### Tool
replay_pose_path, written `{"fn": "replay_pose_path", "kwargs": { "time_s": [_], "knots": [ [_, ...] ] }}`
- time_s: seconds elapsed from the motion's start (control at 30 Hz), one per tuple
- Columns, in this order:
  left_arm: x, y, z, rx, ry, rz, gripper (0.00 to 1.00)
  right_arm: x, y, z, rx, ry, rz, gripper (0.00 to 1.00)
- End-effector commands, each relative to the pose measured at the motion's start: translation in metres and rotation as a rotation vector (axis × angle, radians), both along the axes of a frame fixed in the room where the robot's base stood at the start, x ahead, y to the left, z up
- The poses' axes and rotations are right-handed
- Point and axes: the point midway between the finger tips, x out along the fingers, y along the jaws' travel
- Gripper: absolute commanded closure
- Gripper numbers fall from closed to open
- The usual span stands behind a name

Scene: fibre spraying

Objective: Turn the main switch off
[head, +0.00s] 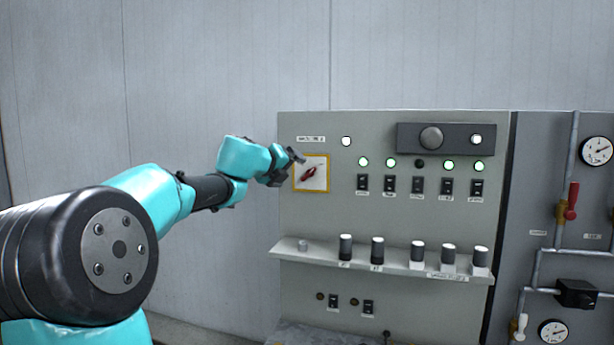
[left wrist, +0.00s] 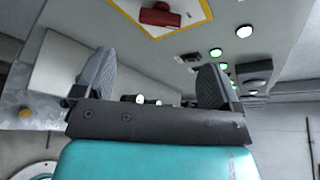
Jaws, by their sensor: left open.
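The main switch (head: 309,174) is a red rotary handle on a white plate with a yellow border, at the upper left of the grey control panel (head: 365,215). In the head view its handle is tilted, its right end higher. My left gripper (head: 294,163) is just left of and in front of the switch plate, partly overlapping its edge. In the left wrist view the red handle (left wrist: 160,15) is at the top, beyond the fingertips. The left gripper (left wrist: 155,80) is open, with nothing between its two fingers. My right gripper is not in view.
Lit indicator lamps and a row of small black switches (head: 418,185) are right of the main switch. A shelf (head: 400,264) with several black-and-white knobs juts out below. Pipes with a red valve handle (head: 572,200) and gauges (head: 596,151) are at the far right.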

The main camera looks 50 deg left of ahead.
Motion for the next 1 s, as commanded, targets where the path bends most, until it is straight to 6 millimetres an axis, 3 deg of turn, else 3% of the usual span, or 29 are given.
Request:
{"fn": "replay_pose_path", "kwargs": {
  "time_s": [0.5, 0.7, 1.0],
  "knots": [
    [0.078, 0.025, -0.023, -0.001, 0.000, 0.000, 0.11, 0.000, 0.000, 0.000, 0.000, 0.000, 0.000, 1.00],
    [0.091, 0.029, -0.027, 0.000, 0.000, 0.000, 0.11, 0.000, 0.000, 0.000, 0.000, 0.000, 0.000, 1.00],
    [0.092, 0.030, -0.027, 0.000, -0.001, 0.001, 0.11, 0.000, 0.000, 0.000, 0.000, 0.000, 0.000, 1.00]
  ]
}}
